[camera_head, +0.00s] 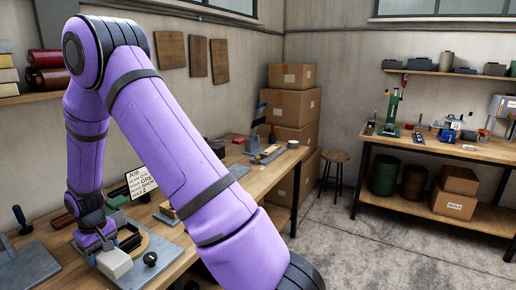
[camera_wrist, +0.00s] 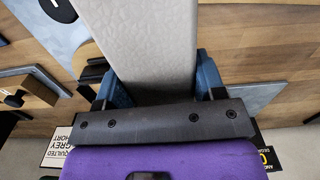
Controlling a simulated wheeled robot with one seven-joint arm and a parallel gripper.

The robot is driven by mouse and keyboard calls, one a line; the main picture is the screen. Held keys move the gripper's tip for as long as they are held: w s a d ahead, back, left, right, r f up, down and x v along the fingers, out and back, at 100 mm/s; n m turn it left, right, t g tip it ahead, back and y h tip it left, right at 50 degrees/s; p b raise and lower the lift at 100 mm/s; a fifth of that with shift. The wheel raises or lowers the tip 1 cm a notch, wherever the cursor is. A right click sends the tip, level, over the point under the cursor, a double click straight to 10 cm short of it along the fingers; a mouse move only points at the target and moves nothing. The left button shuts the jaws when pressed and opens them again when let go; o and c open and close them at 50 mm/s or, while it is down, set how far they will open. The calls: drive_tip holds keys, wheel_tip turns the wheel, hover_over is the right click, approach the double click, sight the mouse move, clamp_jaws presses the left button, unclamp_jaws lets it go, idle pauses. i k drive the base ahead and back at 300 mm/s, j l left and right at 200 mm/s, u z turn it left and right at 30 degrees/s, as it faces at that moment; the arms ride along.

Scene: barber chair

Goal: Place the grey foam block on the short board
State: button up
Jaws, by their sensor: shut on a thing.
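The grey foam block (camera_wrist: 150,35) is a long, pale, textured piece between the two blue fingers of my gripper (camera_wrist: 158,82) in the wrist view. My gripper is shut on it, and the block reaches out past the top of that view. In the head view the pale block (camera_head: 115,263) shows below my purple gripper (camera_head: 100,246), over the left workbench. Whether the block touches anything beneath is unclear. A grey slab with a wooden piece (camera_wrist: 35,88) lies left of the block in the wrist view. I cannot tell which piece is the short board.
The workbench (camera_head: 255,186) holds a job sign (camera_head: 141,182), a grey plate with a black knob (camera_head: 150,259), and another grey slab with a dark-handled tool (camera_head: 20,220) at left. Cardboard boxes (camera_head: 290,105) stand at its far end. A stool (camera_head: 335,160) stands on the floor.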

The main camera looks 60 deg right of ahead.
sight(272, 149)
drive_tip(key=l+z, duration=0.4)
drive_tip(key=i+l+z, duration=0.1)
drive_tip(key=l+z, duration=0.3)
drive_tip(key=i+l+z, duration=0.15)
drive_tip(key=l, duration=0.15)
drive_tip(key=i+l+z, duration=0.1)
drive_tip(key=i+l, duration=0.2)
drive_tip(key=l, duration=0.15)
drive_tip(key=i+l+u, duration=0.1)
drive_tip(key=i+l, duration=0.15)
drive_tip(key=i+l+u, duration=0.2)
drive_tip(key=l, duration=0.2)
drive_tip(key=i+l+u, duration=0.15)
drive_tip(key=l, duration=0.3)
drive_tip(key=i+l+u, duration=0.2)
drive_tip(key=l, duration=0.25)
drive_tip(key=l+u, duration=0.15)
drive_tip(key=l, duration=0.3)
